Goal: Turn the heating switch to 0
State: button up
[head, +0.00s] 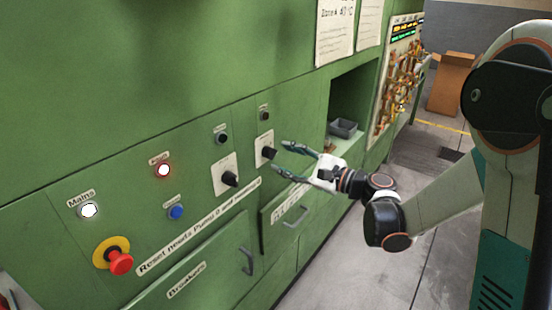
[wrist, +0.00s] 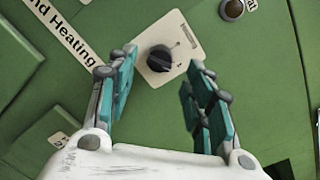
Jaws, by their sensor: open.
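A black rotary knob (head: 268,152) sits on a pale plate on the green panel, the right one of two such switches in the head view. In the wrist view the knob (wrist: 160,58) shows on its plate (wrist: 180,35), with small marks too faint to read. I cannot tell its setting. My gripper (head: 282,159) is open, its fingers pointing at this knob. In the wrist view the knob appears between and just beyond the fingertips of my gripper (wrist: 163,60). No finger clearly touches it. A label strip (wrist: 65,35) ending in "nd Heating" lies to the left.
The other black knob (head: 230,179) is to the left. An open recess holds a grey tray (head: 343,128).

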aim_at(275, 155)
jog(key=shift+x, duration=2)
jog(key=shift+c, duration=0.2)
jog(key=c, duration=1)
